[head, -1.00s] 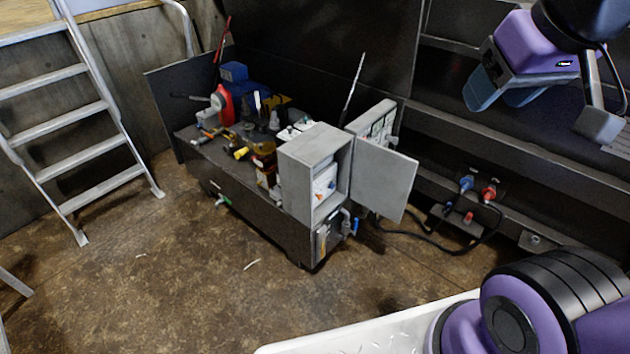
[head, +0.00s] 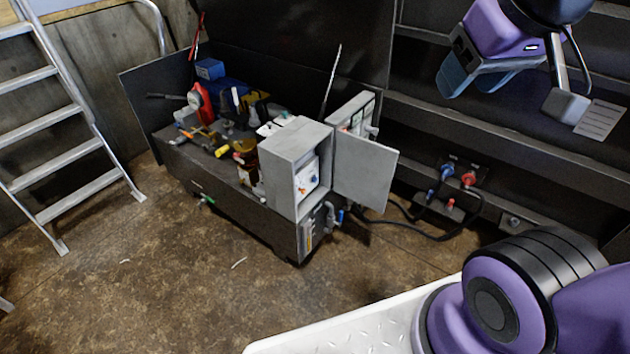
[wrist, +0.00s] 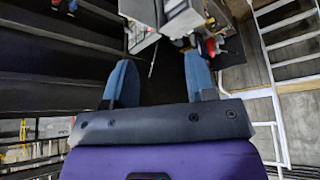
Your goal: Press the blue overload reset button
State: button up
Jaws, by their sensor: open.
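An open grey control box (head: 285,160) stands on the near right corner of the dark machine bench. Its door (head: 364,172) is swung out to the right. Inside is a white panel (head: 306,178) with small blue and orange parts. Which blue part is the reset button is too small to tell. My gripper (head: 474,88), purple with blue fingers, is open and empty, up at the right and well apart from the box. In the wrist view its fingers (wrist: 160,62) are spread, with a pale box and part of the bench at the top edge.
The dark bench (head: 225,205) carries tools, a red item and bottles. A second grey box (head: 356,112) sits behind the door. Blue and red connectors (head: 452,178) with black cables are on the right wall. A metal ladder (head: 65,130) stands left. The brown floor in front is mostly clear.

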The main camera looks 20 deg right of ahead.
grip_shut()
dwell(1.6)
